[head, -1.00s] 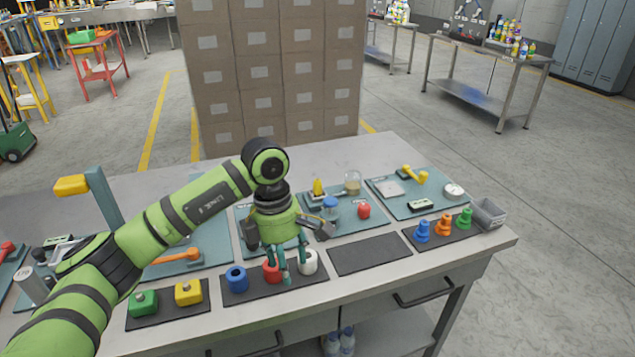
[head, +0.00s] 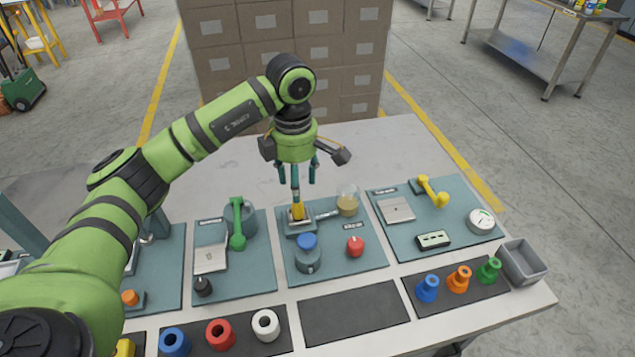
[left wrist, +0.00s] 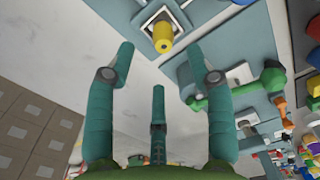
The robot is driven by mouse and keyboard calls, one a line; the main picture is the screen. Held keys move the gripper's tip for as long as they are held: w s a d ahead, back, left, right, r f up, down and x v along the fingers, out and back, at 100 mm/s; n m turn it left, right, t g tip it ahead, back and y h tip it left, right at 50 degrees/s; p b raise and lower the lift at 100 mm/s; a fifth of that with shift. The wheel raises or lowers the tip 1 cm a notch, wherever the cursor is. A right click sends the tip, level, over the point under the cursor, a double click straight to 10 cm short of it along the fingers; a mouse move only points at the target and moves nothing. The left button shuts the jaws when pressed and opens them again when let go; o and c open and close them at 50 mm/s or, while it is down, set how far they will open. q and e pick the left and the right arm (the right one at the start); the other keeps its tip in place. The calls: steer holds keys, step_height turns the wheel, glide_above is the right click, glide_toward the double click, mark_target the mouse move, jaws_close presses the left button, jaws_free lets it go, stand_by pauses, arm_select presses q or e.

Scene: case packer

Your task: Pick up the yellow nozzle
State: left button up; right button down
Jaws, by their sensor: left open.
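The yellow nozzle (head: 297,212) stands upright on a small square metal plate (head: 299,226) at the back of the middle teal board. It also shows in the left wrist view (left wrist: 163,37), beyond the fingertips. My left gripper (head: 302,180) is open and empty, its teal fingers pointing down. In the head view one finger overlaps the nozzle's top; I cannot tell whether it touches. In the left wrist view (left wrist: 160,72) the fingers are spread wide and the nozzle appears apart from them. My right gripper is out of view.
A blue-capped jar (head: 307,255) and a red knob (head: 355,246) are in front. A green-handled valve (head: 238,225) is to the left. The table behind the boards is bare, with stacked cartons (head: 285,50) beyond.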

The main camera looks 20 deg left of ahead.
mark_target(298, 210)
arm_select(q)
steer(key=shift+w+f, duration=0.1)
steer(key=shift+w, duration=0.2)
steer(key=shift+s+f+p, duration=0.3)
steer(key=shift+s+p, duration=0.25)
steer(key=shift+s, duration=0.3)
steer(key=shift+s+f+p, duration=0.2)
steer(key=shift+f+p, duration=0.1)
steer(key=f, duration=0.2)
steer(key=w+f+p, duration=0.1)
steer(key=f, duration=0.1)
steer(key=shift+f+p, duration=0.1)
steer(key=shift+p, duration=0.2)
steer(key=shift+f, duration=0.35)
steer(key=shift+s+r, duration=0.1)
steer(key=shift+c, duration=0.4)
jaws_close()
